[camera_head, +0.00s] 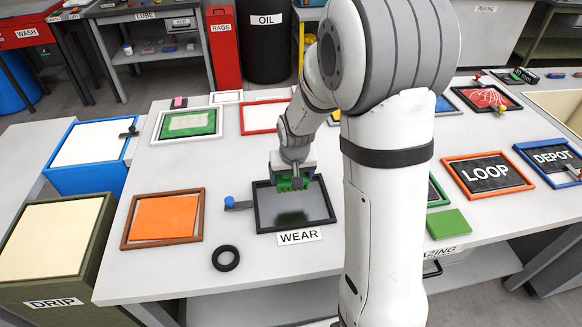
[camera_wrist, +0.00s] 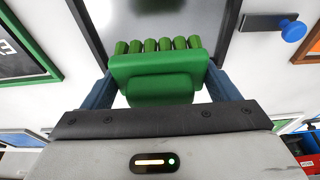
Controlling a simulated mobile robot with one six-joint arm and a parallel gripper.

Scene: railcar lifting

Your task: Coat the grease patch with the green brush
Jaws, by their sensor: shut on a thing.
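My gripper (camera_head: 292,177) is shut on the green brush (camera_head: 284,184), over the black-framed grey panel (camera_head: 318,203) labelled WEAR. In the wrist view the brush (camera_wrist: 152,88) sits between the two blue-grey fingers of my gripper (camera_wrist: 157,84), its row of green bristle tufts pointing at the panel (camera_wrist: 160,18). The panel looks grey and shiny, with a darker smear under the brush in the head view. I cannot tell whether the bristles touch it. No label marks a grease patch, so I cannot tell whether this panel is it.
A blue-knobbed handle (camera_head: 238,204) lies left of the panel. A black ring (camera_head: 226,258) and an orange framed panel (camera_head: 163,217) are nearby. A green block (camera_head: 448,223) and the LOOP board (camera_head: 488,173) stand right. Bare table lies in front of the WEAR label.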

